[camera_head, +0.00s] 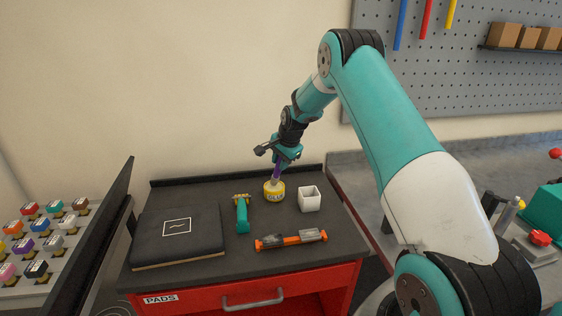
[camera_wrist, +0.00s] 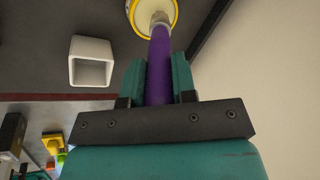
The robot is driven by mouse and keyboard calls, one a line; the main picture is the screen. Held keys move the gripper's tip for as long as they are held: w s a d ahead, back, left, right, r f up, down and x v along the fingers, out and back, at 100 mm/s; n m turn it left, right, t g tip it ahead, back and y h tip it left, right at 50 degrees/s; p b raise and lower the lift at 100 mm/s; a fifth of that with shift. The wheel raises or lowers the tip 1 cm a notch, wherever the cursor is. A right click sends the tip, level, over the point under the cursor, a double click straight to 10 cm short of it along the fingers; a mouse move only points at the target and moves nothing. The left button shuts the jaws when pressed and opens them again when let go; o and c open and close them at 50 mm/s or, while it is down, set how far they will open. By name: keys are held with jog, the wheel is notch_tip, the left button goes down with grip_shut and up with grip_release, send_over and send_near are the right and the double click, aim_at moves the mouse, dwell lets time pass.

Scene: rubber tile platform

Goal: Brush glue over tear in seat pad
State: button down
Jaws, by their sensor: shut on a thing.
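The black seat pad (camera_head: 190,247) lies flat on the left of the cart top. A white-outlined square with a squiggle mark (camera_head: 177,227) shows on it; I take this as the tear. My gripper (camera_head: 279,163) is shut on a purple-handled brush (camera_head: 277,172), held upright over the yellow glue pot (camera_head: 274,192). In the wrist view the purple handle (camera_wrist: 160,62) sits between the two teal fingers (camera_wrist: 158,80), and its far end reaches into the round yellow-rimmed pot (camera_wrist: 135,12).
An orange-and-grey tool (camera_head: 290,240) lies near the front edge. A white square cup (camera_head: 309,199) is right of the pot. A dark upright panel (camera_head: 100,230) borders the cart's left side.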

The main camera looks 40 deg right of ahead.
jog(key=shift+f, duration=0.5)
dwell(1.1)
jog(key=shift+r+p, duration=2.05)
jog(key=shift+r, duration=1.55)
jog(key=shift+f, duration=0.1)
